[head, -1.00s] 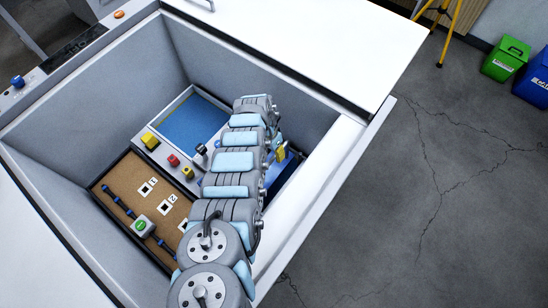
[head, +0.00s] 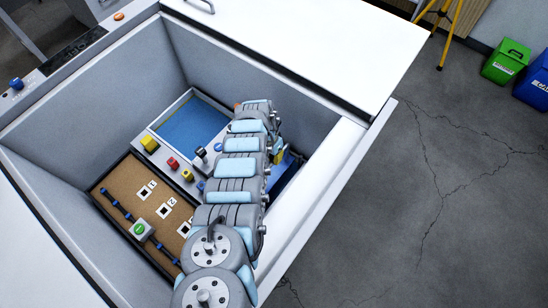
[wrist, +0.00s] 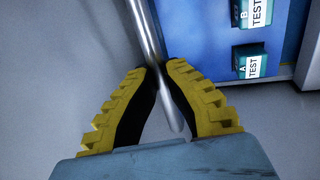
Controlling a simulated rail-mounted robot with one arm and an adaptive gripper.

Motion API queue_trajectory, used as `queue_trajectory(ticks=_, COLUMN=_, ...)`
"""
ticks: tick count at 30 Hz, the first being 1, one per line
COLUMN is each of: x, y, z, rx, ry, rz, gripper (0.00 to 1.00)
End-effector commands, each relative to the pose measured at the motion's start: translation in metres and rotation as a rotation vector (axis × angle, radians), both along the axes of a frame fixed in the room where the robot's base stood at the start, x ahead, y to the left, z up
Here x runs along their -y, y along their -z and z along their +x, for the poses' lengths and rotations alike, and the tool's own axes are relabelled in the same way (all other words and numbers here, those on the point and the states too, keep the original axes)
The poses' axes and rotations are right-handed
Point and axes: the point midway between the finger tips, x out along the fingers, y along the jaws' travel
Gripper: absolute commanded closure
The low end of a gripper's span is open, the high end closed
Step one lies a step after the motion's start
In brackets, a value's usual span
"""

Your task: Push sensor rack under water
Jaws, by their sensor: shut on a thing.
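In the wrist view my gripper (wrist: 166,68) has yellow ridged fingers with dark inner pads, closed on a slanted metal rod (wrist: 145,32). The rod's lower end shows between the fingers. To its right is a blue surface (wrist: 200,50) with two teal blocks, labelled A TEST (wrist: 250,61) and B TEST (wrist: 252,13). I cannot tell whether the rod belongs to the sensor rack. In the head view my arm hides most of the gripper; a yellow bit shows beside the arm. A blue area (head: 284,172) lies there, partly hidden. Whether any of it is under water cannot be told.
A deep grey-walled bay (head: 110,100) surrounds the arm. Inside are a blue-filled basin (head: 190,125), a panel with a yellow block (head: 149,144) and a red block (head: 172,163), and a brown board (head: 125,180). Bins stand on the floor, upper right.

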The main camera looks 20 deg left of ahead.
Motion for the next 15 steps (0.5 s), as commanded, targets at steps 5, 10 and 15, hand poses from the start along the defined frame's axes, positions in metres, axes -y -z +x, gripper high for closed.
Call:
queue_trajectory(ticks=5, x=0.0, y=0.005, z=0.0, rx=0.0, ry=0.0, rz=0.0, gripper=1.0)
queue_trajectory(ticks=10, x=0.0, y=0.026, z=0.0, rx=0.0, ry=-0.001, rz=0.0, gripper=1.0)
queue_trajectory(ticks=15, x=0.001, y=0.047, z=0.0, rx=0.0, ry=0.0, rz=0.0, gripper=1.0)
